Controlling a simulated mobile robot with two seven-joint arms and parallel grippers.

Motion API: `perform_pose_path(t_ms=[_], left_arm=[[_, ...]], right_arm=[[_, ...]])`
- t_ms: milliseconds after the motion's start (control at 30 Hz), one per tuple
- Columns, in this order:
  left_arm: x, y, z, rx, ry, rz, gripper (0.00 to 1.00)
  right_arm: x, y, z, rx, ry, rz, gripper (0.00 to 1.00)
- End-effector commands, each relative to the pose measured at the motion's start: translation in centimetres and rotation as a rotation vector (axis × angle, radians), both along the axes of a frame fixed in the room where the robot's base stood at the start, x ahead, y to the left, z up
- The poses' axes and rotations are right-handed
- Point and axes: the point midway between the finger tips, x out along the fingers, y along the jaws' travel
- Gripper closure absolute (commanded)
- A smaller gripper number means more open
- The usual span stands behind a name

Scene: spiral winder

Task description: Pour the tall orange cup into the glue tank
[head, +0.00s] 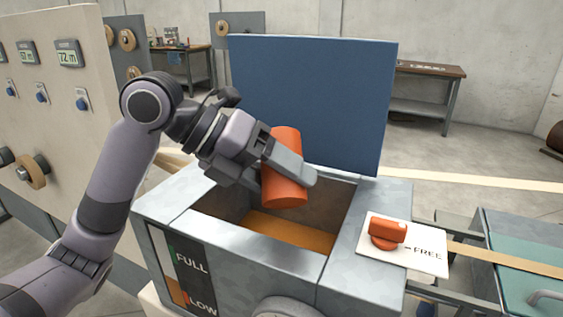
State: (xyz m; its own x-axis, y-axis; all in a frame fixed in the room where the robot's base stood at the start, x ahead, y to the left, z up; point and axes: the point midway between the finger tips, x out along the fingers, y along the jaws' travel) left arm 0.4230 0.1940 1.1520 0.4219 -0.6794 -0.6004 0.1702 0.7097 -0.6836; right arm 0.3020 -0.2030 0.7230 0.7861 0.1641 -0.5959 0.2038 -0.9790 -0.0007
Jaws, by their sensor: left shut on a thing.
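The tall orange cup (285,189) is in my left gripper (284,172), whose fingers are shut around its middle. The cup is held over the opening of the glue tank (351,275), close to upright with a slight tilt. Its open mouth and contents cannot be made out. The tank is a grey metal box with an orange-brown layer (290,233) inside. Its blue lid (320,100) stands raised at the back. A FULL/LOW level gauge (187,272) is on the tank's front. My right gripper does not show.
An orange knob (387,232) on a white plate marked FREE sits on the tank's right rim. A beige panel with displays and switches (45,110) stands at the left. A pale strip (510,260) runs off to the right, by a green-topped unit (525,235).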

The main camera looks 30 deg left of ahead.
Motion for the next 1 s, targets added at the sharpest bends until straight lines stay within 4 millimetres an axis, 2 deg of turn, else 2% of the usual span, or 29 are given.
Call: perform_pose_path(t_ms=[33,200,400,500,700,1000], left_arm=[[0.0,-0.1,0.3,-0.031,0.044,-0.002,0.73],[-0.1,-0.1,0.2,-0.113,0.171,0.000,0.73],[0.5,0.3,-0.8,-0.287,0.436,0.003,0.73],[0.7,0.5,-0.3,-0.329,0.498,0.001,0.73],[1.1,0.7,-0.3,-0.385,0.583,0.000,0.73],[1.1,0.7,-0.2,-0.391,0.595,-0.001,0.73]], right_arm=[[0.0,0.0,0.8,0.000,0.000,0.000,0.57],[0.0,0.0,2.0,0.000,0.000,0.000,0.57],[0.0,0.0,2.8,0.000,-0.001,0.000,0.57],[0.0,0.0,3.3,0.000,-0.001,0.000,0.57],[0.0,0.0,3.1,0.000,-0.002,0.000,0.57],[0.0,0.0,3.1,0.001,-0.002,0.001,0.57]])
